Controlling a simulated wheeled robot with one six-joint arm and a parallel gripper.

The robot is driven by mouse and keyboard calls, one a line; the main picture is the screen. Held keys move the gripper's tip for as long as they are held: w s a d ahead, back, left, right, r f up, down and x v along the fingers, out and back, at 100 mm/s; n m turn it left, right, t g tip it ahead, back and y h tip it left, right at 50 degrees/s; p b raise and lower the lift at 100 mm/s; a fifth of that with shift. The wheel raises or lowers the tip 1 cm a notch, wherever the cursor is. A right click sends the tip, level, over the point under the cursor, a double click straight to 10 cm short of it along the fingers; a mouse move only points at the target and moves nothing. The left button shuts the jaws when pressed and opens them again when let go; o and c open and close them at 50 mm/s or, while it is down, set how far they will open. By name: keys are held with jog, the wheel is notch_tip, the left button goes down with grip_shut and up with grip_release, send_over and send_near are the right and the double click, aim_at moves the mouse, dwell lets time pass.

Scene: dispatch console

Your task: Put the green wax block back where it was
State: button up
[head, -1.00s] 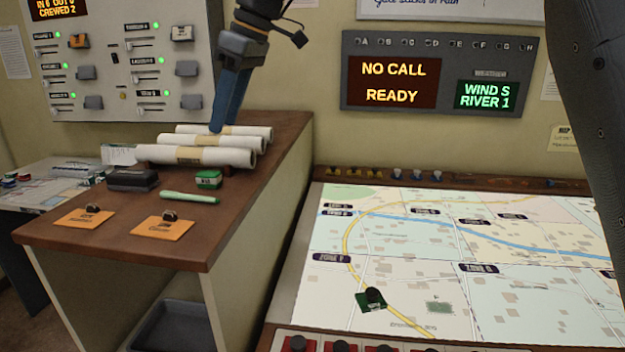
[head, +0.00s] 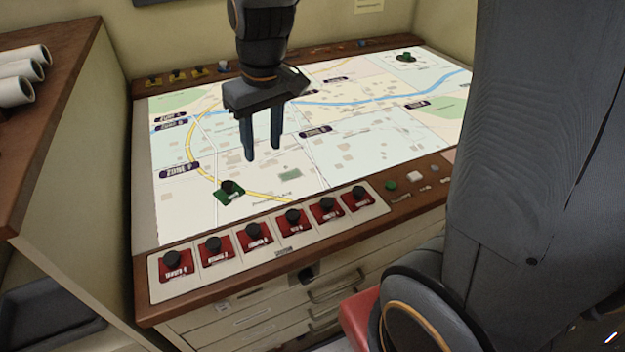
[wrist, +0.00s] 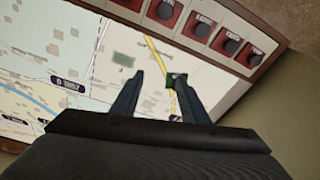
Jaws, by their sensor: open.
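My gripper (head: 263,155) is open, pointing down above the lit map table, with nothing between its fingers. Its two fingers also show in the wrist view (wrist: 158,78). No green wax block can be made out in the current views. A green tile with a black knob (head: 229,192) lies on the map, left of and nearer than my gripper in the head view. In the wrist view this tile (wrist: 175,80) appears by the right fingertip, apparently below it.
A row of red tiles with black knobs (head: 254,236) lines the map table's front edge. The map (head: 350,150) is mostly clear. A round piece with a green knob (head: 406,57) sits at its far right. The wooden counter (head: 70,80) with white paper rolls (head: 22,75) stands at left.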

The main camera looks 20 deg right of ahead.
jog(key=s+d+f+m, duration=0.3)
jog(key=s+d+f, duration=0.2)
jog(key=s+d, duration=0.2)
jog(key=s, duration=0.2)
jog(key=shift+s+d+f+m+h, duration=0.25)
jog(key=shift+s+f+m+h, duration=0.05)
jog(key=shift+s+f+h, duration=0.1)
dwell(0.6)
